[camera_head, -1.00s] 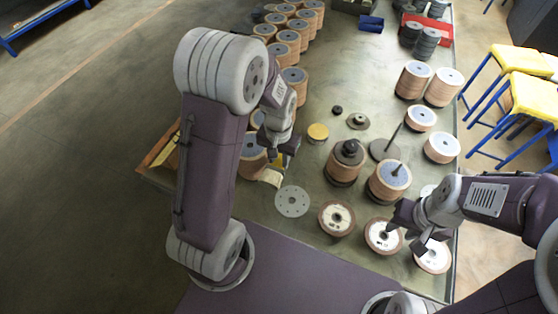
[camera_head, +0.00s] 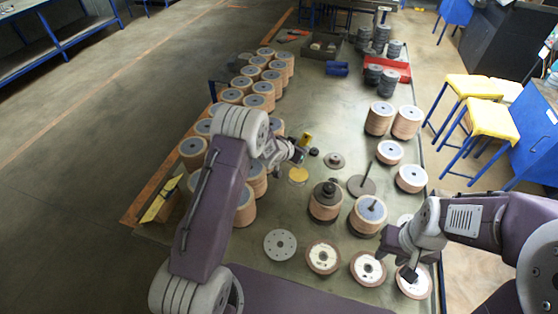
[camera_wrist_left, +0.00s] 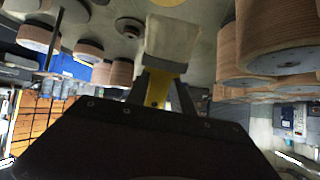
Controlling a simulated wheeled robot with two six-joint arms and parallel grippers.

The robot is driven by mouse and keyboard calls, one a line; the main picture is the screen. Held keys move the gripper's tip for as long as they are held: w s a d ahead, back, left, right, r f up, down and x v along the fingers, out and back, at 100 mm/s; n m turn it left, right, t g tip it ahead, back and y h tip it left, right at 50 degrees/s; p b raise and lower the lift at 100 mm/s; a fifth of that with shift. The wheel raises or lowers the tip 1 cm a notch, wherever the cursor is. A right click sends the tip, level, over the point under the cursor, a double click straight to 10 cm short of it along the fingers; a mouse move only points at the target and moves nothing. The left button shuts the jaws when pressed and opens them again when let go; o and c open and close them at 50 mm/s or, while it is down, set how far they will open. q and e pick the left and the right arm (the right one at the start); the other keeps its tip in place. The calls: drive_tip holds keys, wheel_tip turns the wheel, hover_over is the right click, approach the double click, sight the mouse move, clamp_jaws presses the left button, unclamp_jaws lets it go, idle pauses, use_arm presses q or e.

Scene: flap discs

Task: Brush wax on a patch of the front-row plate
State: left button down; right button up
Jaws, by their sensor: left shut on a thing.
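My left gripper (camera_head: 297,155) is shut on a brush, whose yellow part (camera_head: 306,139) shows beside the fingers. In the left wrist view the brush has a wide cream head (camera_wrist_left: 172,40) and a yellow handle (camera_wrist_left: 157,90) between the fingers. The front row has a grey plate with holes (camera_head: 280,244) and reddish-rimmed discs (camera_head: 322,257), (camera_head: 367,268) and (camera_head: 412,284). My right gripper (camera_head: 396,264) looks open and empty over the right discs, partly covering the rightmost.
Disc stacks (camera_head: 327,201) and (camera_head: 367,214) stand behind the front row; one carries a dark spindle. Many stacks (camera_head: 260,90) line the table's left side. A red tray (camera_head: 393,68) and blue bin (camera_head: 337,69) lie at the back. The table's centre is fairly clear.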

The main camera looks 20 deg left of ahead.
use_arm(q)
drive_tip(key=shift+w+d+r+m+t+h, duration=0.3)
drive_tip(key=shift+w+d+r+h, duration=0.1)
drive_tip(key=shift+d, duration=0.2)
drive_tip(key=shift+w+d, duration=0.2)
drive_tip(key=shift+d, duration=0.15)
drive_tip(key=shift+s+f, duration=0.1)
drive_tip(key=shift+f, duration=0.2)
drive_tip(key=shift+f+b, duration=2.05)
drive_tip(key=shift+f, duration=0.65)
drive_tip(key=shift+s+f+b, duration=0.1)
drive_tip(key=shift+f+b, duration=0.65)
drive_tip(key=shift+r, duration=0.1)
wheel_tip(320, 180, up, 7)
drive_tip(key=p, duration=0.5)
